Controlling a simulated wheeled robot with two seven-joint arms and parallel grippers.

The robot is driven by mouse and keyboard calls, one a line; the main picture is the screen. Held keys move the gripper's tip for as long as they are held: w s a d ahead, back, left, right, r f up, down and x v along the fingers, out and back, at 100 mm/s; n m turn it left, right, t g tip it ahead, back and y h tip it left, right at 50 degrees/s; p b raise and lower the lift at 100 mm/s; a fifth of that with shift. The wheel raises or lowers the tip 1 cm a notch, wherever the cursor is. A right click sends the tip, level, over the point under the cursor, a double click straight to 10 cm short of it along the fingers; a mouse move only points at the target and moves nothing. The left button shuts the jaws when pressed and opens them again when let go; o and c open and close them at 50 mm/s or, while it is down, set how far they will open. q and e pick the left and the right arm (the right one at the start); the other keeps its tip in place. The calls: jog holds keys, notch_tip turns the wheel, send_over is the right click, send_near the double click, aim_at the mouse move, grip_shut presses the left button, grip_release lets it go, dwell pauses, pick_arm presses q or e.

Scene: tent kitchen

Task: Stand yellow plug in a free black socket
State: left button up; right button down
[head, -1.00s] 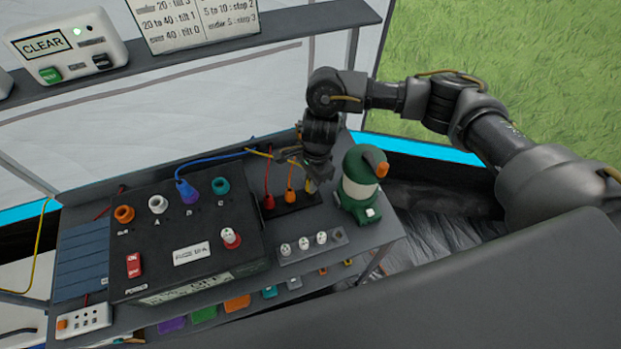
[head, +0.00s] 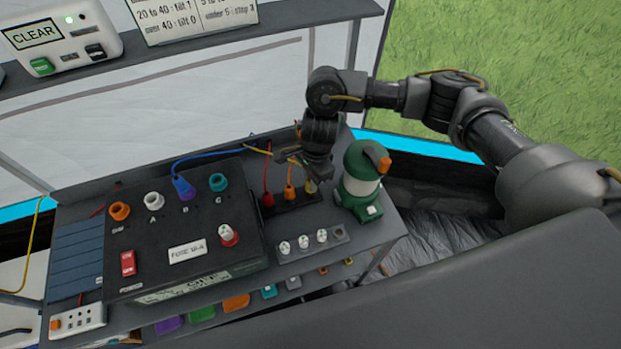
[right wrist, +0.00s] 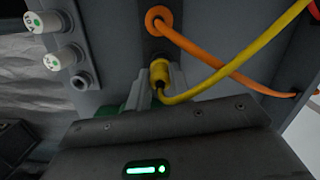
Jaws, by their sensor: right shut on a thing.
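The yellow plug (right wrist: 160,73) is between the fingers of my right gripper (right wrist: 158,88), which is shut on it; a yellow cable runs from it. In the head view the plug (head: 310,187) shows just below the right gripper (head: 314,176), at the right end of a black strip (head: 284,207). I cannot tell whether it is seated there. Red (head: 267,199) and orange (head: 289,193) plugs stand upright in that strip. The black box has orange (head: 120,211), white (head: 154,200) and teal (head: 218,182) sockets without plugs. A blue-purple plug (head: 183,188) stands in socket B. My left gripper is out of view.
A green lantern (head: 361,184) stands close right of my right gripper. A grey rack (head: 302,253) with several white fuses lies in front of the strip. A blue cable (head: 211,155) arches behind the black box (head: 140,250). A shelf (head: 220,46) crosses above.

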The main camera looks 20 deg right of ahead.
jog(key=c, duration=1.2)
grip_release()
jog(key=shift+o, duration=0.2)
notch_tip(320, 180, up, 11)
jog(key=d, duration=0.1)
jog(key=shift+w+f+b, duration=0.15)
jog(key=shift+b, duration=0.25)
jog(key=shift+d, duration=0.1)
